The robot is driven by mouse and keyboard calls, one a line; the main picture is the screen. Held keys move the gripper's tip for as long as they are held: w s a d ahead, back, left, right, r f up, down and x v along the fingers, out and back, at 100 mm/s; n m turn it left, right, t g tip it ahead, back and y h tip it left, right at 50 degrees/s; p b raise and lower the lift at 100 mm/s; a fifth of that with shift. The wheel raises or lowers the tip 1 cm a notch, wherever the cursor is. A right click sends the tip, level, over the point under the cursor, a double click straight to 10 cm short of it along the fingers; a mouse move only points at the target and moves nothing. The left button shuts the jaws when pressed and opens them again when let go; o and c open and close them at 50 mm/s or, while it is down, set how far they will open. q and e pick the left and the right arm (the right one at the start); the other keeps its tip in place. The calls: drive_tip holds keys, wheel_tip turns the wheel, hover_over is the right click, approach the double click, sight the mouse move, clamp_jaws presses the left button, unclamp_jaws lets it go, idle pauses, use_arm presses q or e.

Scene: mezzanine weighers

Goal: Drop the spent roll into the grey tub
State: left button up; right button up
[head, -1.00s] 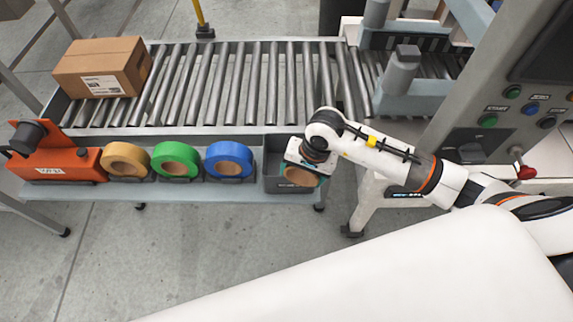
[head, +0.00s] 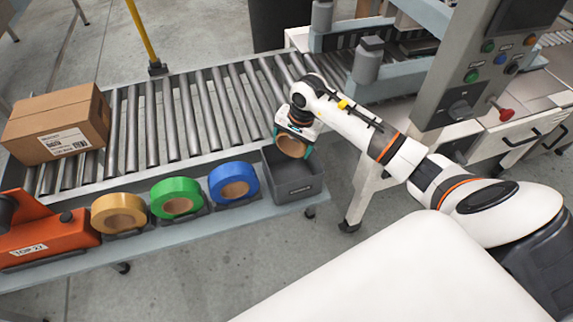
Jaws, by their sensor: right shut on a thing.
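The spent roll (head: 291,147) is a brown core with a thin teal rim. My right gripper (head: 296,134) is shut on it, pointing down. The grey tub (head: 296,191) is at the right end of the shelf in front of the rollers. The roll shows over the tub's back edge, apparently above it; its exact height I cannot tell. The part of the tub's inside that shows looks empty. The gripper hides part of the roll and the fingertips are hard to make out. My left gripper is out of view.
A cardboard box (head: 55,122) sits on the roller conveyor (head: 195,115). A control panel (head: 485,70) stands at the right.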

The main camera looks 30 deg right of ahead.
sight(293, 152)
wheel_tip(293, 152, down, 4)
drive_tip(key=shift+d+r+b, duration=0.1)
drive_tip(key=shift+d+b, duration=0.05)
drive_tip(key=shift+b, duration=0.7)
drive_tip(key=shift+f+b, duration=0.35)
drive_tip(key=shift+f, duration=0.4)
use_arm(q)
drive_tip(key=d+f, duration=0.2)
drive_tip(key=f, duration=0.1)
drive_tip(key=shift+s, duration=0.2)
use_arm(e)
drive_tip(key=o, duration=0.9)
drive_tip(key=shift+o, duration=0.2)
drive_tip(key=r, duration=0.4)
drive_tip(key=s+r, duration=0.1)
drive_tip(key=r, duration=0.3)
drive_tip(key=s+d+r, duration=0.1)
drive_tip(key=r, duration=0.2)
drive_tip(key=shift+r, duration=0.4)
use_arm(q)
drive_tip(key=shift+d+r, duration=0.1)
